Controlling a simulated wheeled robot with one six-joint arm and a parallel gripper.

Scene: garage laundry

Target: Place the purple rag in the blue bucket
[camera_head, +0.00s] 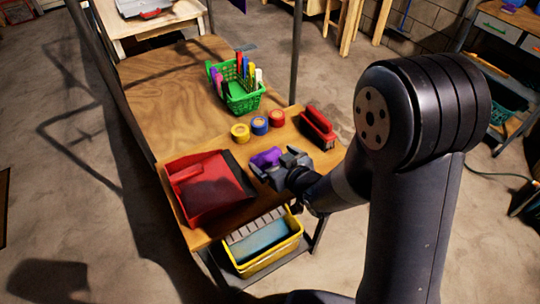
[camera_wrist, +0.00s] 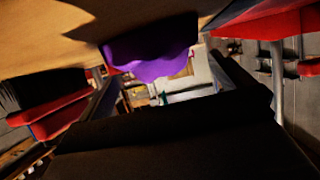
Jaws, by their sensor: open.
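The purple rag (camera_head: 265,157) lies crumpled near the front of the wooden table. My gripper (camera_head: 277,164) is open right beside it, with its fingers close around the near side of the rag. In the wrist view the rag (camera_wrist: 150,58) hangs in the upper middle, between the fingers (camera_wrist: 165,88); whether they touch it I cannot tell. No plainly blue bucket shows. A yellow bin (camera_head: 270,265) with a blue inside and a grey ribbed part stands low under the table's front edge.
A red dustpan (camera_head: 207,187) lies left of the rag and a red brush (camera_head: 318,127) to the right. Behind are yellow, blue and red tape rolls (camera_head: 259,125) and a green basket (camera_head: 240,103) of markers. A metal post (camera_head: 296,55) rises beside the table.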

